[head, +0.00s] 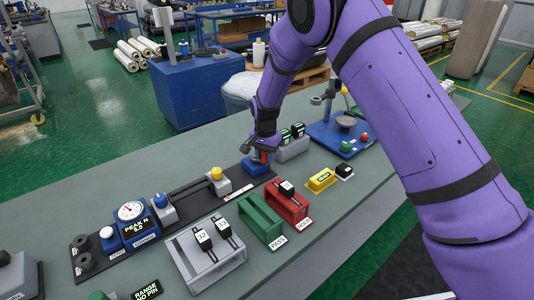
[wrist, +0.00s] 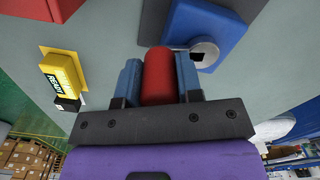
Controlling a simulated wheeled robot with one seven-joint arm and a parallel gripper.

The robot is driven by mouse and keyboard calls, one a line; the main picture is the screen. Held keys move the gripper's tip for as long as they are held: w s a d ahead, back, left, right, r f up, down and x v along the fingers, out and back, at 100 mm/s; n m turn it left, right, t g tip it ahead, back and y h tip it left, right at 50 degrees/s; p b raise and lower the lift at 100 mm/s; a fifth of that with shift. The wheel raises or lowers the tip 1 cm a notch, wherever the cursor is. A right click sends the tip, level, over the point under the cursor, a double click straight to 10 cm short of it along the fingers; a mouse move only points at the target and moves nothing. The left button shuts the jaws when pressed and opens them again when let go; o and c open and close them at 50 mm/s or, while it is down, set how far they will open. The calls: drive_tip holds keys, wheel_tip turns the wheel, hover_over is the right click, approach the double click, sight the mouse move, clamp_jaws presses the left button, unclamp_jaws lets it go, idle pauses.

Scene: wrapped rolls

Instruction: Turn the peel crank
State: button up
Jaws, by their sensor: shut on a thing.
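The peel crank's blue housing (head: 257,167) sits at the right end of a long black base plate (head: 190,203) on the grey bench. In the wrist view the blue housing (wrist: 222,28) shows at the upper right, with a silver round hub (wrist: 204,52) on it. My gripper (head: 264,154) is at this housing, reaching down from above. In the wrist view its two blue fingers are shut on a red crank handle (wrist: 158,75), one on each side. The arm joining handle and hub is hard to make out.
A blue gauge reading PEAK N 0.0 (head: 134,222) stands at the plate's left end. Green (head: 261,218) and red (head: 288,204) trays, a grey rack (head: 205,255) and a yellow block (head: 321,180) stand in front. A blue stand (head: 340,136) is to the right.

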drive_tip(key=shift+s+a+m, duration=0.2)
drive_tip(key=shift+m, duration=0.45)
drive_tip(key=shift+s+a+m, duration=0.15)
drive_tip(key=shift+a+m, duration=0.05)
drive_tip(key=shift+m, duration=0.45)
drive_tip(key=o, duration=0.9)
drive_tip(key=shift+a, duration=0.1)
wheel_tip(320, 180, up, 11)
drive_tip(key=shift+f, duration=0.1)
